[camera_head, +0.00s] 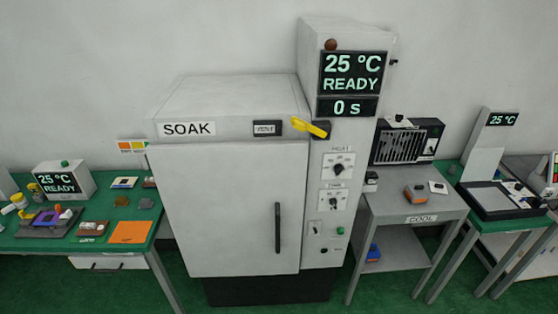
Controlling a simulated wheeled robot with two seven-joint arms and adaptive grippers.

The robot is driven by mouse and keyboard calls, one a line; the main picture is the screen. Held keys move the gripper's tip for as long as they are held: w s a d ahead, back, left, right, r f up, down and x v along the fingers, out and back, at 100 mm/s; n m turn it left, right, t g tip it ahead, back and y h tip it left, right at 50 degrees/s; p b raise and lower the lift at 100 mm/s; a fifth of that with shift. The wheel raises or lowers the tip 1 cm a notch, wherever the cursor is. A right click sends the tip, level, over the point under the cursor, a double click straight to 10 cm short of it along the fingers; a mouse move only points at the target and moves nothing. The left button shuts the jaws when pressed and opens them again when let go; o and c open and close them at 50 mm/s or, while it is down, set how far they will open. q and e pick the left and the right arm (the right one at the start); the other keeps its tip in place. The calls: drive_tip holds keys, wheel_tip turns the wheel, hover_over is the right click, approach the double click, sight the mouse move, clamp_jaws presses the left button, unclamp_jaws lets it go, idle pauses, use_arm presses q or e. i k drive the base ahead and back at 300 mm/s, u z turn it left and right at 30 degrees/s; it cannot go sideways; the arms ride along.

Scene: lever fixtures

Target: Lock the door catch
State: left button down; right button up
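The door catch (311,127) is a yellow lever on a black mount at the top right of the SOAK cabinet. It lies nearly level, sloping slightly down to the right, with its left end over the cabinet's front edge. The cabinet door (225,205) is a pale grey panel that looks closed, with a black upright handle (278,228) near its right edge. Neither of my grippers shows in the head view.
A control column (345,160) with a "25 °C READY 0 s" display, knobs and switches stands right of the door. A green bench (105,242) with small parts is at left. A grey COOL table (395,208) and another green bench are at right. Green floor shows in front.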

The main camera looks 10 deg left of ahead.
sight(301, 124)
drive_tip(key=z, duration=1.7)
drive_tip(key=i, duration=1.25)
drive_tip(key=u, duration=1.7)
